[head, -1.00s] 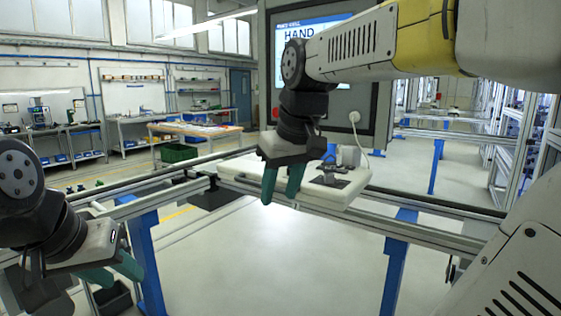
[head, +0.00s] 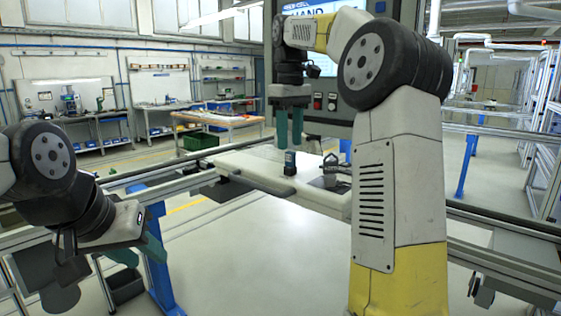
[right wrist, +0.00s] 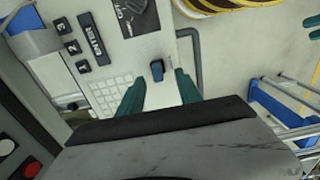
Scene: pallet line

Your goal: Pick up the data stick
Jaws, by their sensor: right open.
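The data stick looks to be the small dark blue upright piece (head: 290,163) on the white console in the head view. In the right wrist view the stick (right wrist: 157,70) shows just beyond and between the fingertips. My right gripper (head: 289,143) points straight down above it, fingers apart and empty. Its teal fingers (right wrist: 158,88) also show in the right wrist view, one each side of the stick's line. I cannot tell the exact gap to the stick. My left gripper (head: 140,256) hangs at the lower left, far from the console, fingers apart and empty.
The white console (head: 253,166) carries a keypad (right wrist: 113,93), black keys (right wrist: 87,24) and a dark plate (right wrist: 135,17). A grey handle bar (right wrist: 194,58) runs along its edge. A screen cabinet (head: 335,115) stands behind. Metal rails (head: 500,228) border it.

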